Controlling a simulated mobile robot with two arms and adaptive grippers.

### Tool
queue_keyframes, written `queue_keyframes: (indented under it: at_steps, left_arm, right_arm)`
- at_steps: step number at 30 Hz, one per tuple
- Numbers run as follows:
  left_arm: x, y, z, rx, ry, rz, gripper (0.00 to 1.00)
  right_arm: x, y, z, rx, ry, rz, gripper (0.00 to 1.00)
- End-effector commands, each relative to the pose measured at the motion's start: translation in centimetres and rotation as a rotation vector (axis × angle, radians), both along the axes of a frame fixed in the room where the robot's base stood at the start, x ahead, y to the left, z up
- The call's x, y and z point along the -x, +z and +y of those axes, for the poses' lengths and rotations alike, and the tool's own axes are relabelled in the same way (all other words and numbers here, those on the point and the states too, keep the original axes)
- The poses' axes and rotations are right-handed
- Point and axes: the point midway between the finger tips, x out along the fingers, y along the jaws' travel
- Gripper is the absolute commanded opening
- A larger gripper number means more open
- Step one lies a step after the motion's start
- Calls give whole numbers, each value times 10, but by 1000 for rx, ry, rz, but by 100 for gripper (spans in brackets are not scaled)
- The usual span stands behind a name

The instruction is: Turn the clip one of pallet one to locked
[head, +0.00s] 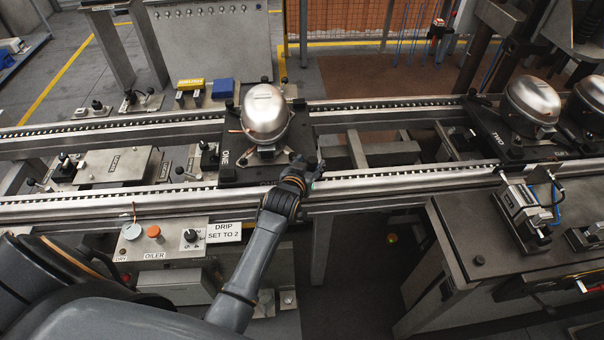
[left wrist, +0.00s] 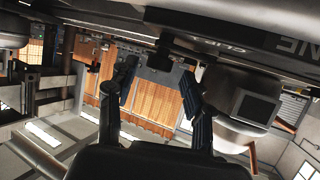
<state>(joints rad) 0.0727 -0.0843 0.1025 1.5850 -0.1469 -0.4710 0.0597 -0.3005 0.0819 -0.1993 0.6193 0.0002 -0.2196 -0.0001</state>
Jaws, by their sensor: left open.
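Pallet one (head: 232,177) is a dark plate marked ONE on the near conveyor. It carries a shiny domed compressor (head: 265,112). My left gripper (head: 305,168) is at the pallet's near right corner, its fingers open. In the left wrist view the two fingers (left wrist: 157,80) stand apart, with nothing seen held between them. The pallet's edge (left wrist: 255,40) crosses the top there, with upside-down lettering that reads CLIP. A small dark part (left wrist: 178,58), perhaps the clip, shows just beyond the fingertips. Its lock state cannot be told. My right gripper is not in view.
Pallet two (head: 490,140) with another compressor (head: 533,98) stands to the right on the conveyor. A workbench (head: 470,230) with a fixture stands at the near right.

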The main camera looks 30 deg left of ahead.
Motion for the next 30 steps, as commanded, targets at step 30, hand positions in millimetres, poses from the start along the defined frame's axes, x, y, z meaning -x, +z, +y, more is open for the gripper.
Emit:
queue_keyframes:
  at_steps: [30]
  left_arm:
    - [77, 31, -10, 1, 0, 2, 51]
  right_arm:
    - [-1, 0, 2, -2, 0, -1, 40]
